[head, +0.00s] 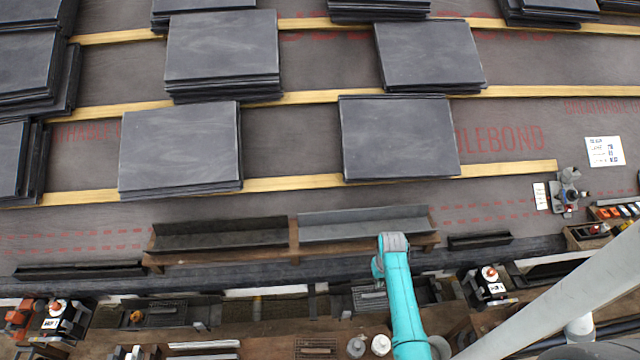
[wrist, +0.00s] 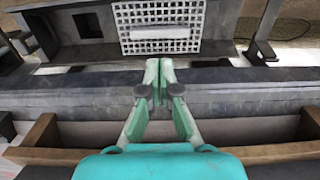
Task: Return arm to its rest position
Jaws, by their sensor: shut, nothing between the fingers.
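My teal arm reaches up from the bottom of the head view, its grey wrist end (head: 393,243) over the front edge of the roof, by the right grey trough (head: 350,222). The fingers are hidden in the head view. In the wrist view my gripper (wrist: 159,92) shows its two teal and grey fingers together at the tips, with nothing between them. Beyond the fingers lies a grey ledge (wrist: 240,92), with a white perforated panel (wrist: 200,12) further off.
Slate stacks (head: 180,148) lie along wooden battens (head: 290,184) on grey underlay. A left trough (head: 220,234) sits beside the right one. A workbench (head: 270,335) with tools, white pots (head: 381,345) and boxes runs along the bottom. A pale pole (head: 570,290) crosses the lower right.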

